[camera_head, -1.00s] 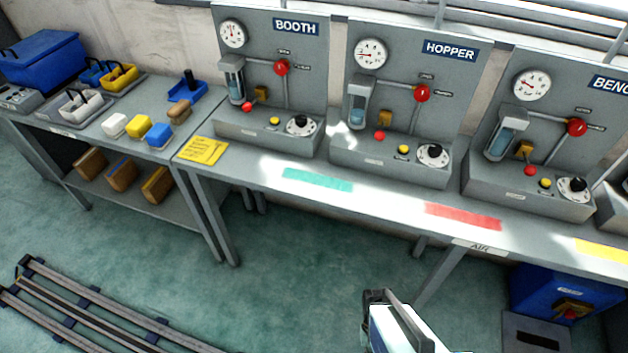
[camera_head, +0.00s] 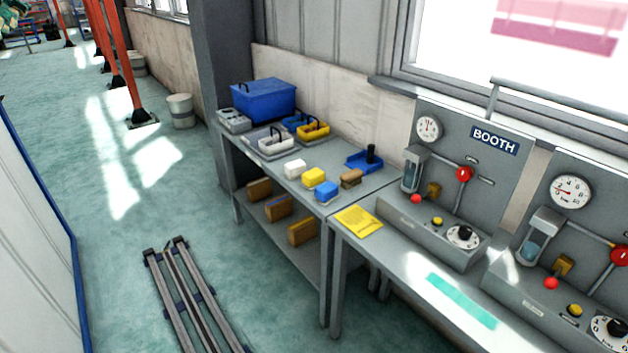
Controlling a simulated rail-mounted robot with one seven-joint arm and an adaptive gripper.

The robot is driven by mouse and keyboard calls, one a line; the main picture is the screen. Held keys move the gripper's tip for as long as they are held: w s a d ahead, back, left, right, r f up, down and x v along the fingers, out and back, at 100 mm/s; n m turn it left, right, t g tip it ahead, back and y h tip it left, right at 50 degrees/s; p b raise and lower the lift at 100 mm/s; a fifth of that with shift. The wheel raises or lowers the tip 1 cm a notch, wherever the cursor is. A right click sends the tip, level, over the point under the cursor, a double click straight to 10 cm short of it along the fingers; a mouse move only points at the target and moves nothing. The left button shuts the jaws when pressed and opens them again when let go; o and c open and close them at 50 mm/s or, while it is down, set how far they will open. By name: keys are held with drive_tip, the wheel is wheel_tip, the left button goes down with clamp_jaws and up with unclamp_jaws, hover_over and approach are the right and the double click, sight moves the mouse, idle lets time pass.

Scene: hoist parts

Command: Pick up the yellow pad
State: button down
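The yellow pad (camera_head: 314,177) lies on the grey side table (camera_head: 271,190), in a row between a white pad (camera_head: 294,169) and a blue pad (camera_head: 326,191). It looks like a small block with a paler lower part. A brown block (camera_head: 350,178) lies to the right of the row. My gripper is not in view now, so I cannot see whether it is open or shut.
Behind the pads are a blue box (camera_head: 263,100), a yellow tray (camera_head: 313,132), a grey tray (camera_head: 268,142) and a blue holder (camera_head: 366,161). A yellow sheet (camera_head: 358,220) lies on the adjoining bench. Floor rails (camera_head: 190,295) run in front; open floor lies left.

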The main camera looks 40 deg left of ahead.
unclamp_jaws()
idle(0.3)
